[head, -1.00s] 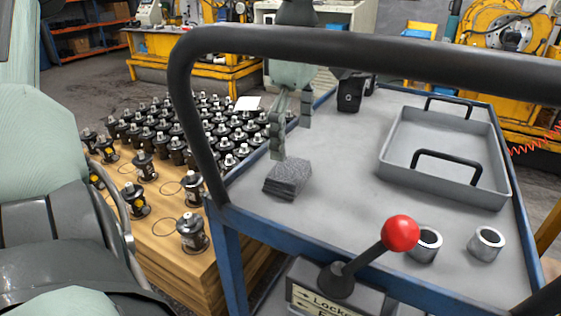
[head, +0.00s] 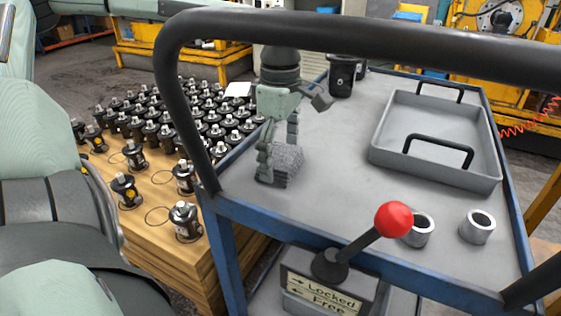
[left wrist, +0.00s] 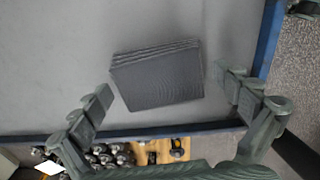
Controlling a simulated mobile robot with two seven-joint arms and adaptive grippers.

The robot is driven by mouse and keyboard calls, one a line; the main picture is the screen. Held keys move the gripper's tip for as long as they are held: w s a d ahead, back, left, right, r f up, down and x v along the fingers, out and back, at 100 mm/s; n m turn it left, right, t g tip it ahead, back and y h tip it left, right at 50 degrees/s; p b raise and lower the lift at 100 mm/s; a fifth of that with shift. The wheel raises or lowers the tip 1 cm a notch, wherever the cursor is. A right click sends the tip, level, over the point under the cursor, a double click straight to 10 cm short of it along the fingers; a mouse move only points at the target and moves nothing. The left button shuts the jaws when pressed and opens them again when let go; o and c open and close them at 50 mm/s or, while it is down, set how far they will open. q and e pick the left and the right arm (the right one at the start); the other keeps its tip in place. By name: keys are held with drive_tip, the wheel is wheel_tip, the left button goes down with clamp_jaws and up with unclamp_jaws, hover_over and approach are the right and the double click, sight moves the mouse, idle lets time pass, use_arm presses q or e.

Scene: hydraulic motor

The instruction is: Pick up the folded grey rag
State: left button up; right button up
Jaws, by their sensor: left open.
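The folded grey rag (head: 288,163) lies on the left part of the cart's grey top, near its blue edge. It is a small layered stack, and it also shows in the left wrist view (left wrist: 158,78). My left gripper (head: 278,160) is open and points down at the rag, with one finger in front of it and the other behind its far side in the head view. In the left wrist view the two fingers (left wrist: 165,98) stand apart, one to each side of the rag and not touching it. My right gripper is not in view.
A grey tray (head: 378,157) with black handles sits on the cart's right half. Two metal rings (head: 478,227) stand near the front edge. The cart's black handle bar (head: 350,38) arches across the view. A red-knobbed lever (head: 394,219) rises in front. A pallet of black motors (head: 150,135) stands left.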

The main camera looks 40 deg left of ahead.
sight(276, 153)
use_arm(q)
drive_tip(key=shift+c, duration=0.5)
drive_tip(key=c, duration=0.9)
drive_tip(key=shift+c, duration=0.2)
drive_tip(key=shift+w+r, duration=0.1)
drive_tip(key=shift+r, duration=0.45)
drive_tip(key=r, duration=0.2)
drive_tip(key=a+r, duration=0.1)
drive_tip(key=r, duration=0.1)
drive_tip(key=s+a+r, duration=0.2)
drive_tip(key=a+r, duration=0.4)
drive_tip(key=a, duration=0.4)
drive_tip(key=shift+s+a+b, duration=0.15)
drive_tip(key=shift+a+b, duration=0.1)
drive_tip(key=shift+b, duration=0.1)
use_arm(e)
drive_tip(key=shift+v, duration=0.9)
